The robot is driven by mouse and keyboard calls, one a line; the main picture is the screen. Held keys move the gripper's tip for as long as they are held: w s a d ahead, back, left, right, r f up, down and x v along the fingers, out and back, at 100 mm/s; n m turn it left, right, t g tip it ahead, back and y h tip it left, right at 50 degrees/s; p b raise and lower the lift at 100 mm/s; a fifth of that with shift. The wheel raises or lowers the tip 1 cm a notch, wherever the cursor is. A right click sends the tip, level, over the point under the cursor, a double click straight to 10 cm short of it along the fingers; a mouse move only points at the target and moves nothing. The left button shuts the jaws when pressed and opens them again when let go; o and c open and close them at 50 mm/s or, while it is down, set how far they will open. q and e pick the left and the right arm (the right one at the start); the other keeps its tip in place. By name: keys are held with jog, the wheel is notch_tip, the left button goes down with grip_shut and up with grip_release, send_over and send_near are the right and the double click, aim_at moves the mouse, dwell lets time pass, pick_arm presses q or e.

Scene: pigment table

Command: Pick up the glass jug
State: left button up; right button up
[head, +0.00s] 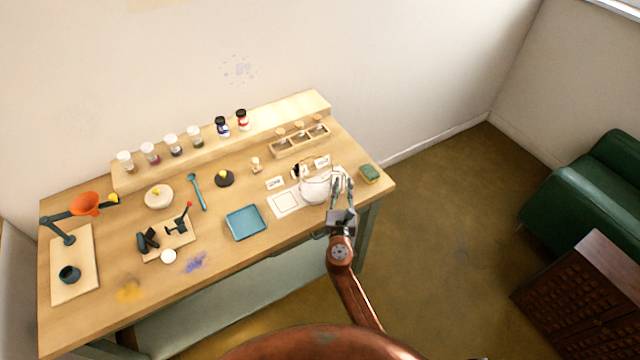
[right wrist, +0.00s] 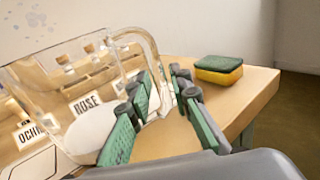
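The clear glass jug (head: 313,190) stands upright near the right end of the table, beside the white card. In the right wrist view the jug (right wrist: 60,75) fills the left side, with its handle (right wrist: 150,50) toward my gripper. My right gripper (head: 342,184) is at the handle side of the jug. In the right wrist view its green-padded fingers (right wrist: 160,88) are apart, with the lower handle between their tips. I see a gap beside the handle, so the fingers look open. My left gripper is not in view.
A green and yellow sponge (head: 369,173) lies right of the jug at the table edge. Label cards (head: 275,183) and a wooden rack (head: 300,142) lie behind it. A blue tray (head: 245,223) is to the left. Open floor lies right of the table.

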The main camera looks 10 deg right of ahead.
jog(key=shift+w+d, duration=0.1)
jog(key=shift+w, duration=0.2)
jog(key=shift+c, duration=0.3)
grip_shut()
jog(key=shift+r, duration=0.1)
dwell(0.3)
